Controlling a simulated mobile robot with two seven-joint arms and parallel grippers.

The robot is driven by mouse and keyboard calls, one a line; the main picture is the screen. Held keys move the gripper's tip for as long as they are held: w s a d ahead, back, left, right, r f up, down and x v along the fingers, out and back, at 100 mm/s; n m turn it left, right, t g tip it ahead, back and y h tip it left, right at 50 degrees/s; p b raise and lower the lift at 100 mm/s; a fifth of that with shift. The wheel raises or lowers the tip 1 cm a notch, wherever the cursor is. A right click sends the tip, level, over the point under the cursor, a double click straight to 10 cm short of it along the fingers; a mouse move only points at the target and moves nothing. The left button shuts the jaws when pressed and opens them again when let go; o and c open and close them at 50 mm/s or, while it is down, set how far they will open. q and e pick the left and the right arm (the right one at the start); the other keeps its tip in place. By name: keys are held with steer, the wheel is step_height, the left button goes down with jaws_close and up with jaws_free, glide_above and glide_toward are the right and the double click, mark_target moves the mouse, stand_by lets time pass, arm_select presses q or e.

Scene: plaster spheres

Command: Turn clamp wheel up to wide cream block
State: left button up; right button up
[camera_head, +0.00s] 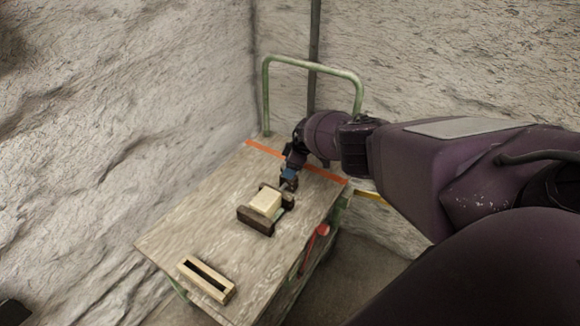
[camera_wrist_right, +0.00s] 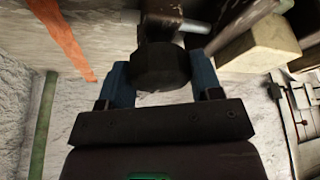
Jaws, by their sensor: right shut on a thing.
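The wide cream block (camera_head: 266,203) sits in a dark brown clamp (camera_head: 254,221) on the table top. The block (camera_wrist_right: 258,45) also shows at the upper right in the right wrist view. My right gripper (camera_head: 289,180) is at the far end of the clamp. In the right wrist view, its blue fingers (camera_wrist_right: 160,75) are shut on the dark clamp wheel (camera_wrist_right: 160,66), one on each side. The wheel is mostly hidden by the gripper in the head view. Whether the clamp's jaw touches the block I cannot tell. My left gripper is not in view.
A wooden slotted frame (camera_head: 207,279) lies near the table's front corner. The wooden table top (camera_head: 190,225) has an orange stripe (camera_head: 262,149) along its far edge and a green handle rail (camera_head: 313,64) behind. A red object (camera_head: 323,230) is at the right edge. Rough walls stand behind.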

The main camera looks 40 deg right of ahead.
stand_by(0.8)
steer(key=o, duration=0.9)
steer(key=shift+d+r+p, duration=0.1)
steer(key=shift+r+p, duration=0.2)
steer(key=shift+r, duration=0.2)
arm_select(q)
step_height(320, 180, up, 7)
steer(key=p, duration=0.6)
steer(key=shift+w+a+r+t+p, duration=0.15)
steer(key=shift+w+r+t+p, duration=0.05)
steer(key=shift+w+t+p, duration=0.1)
arm_select(e)
steer(key=v, duration=0.9)
steer(key=shift+s+d+r, duration=0.2)
steer(key=shift+r, duration=0.15)
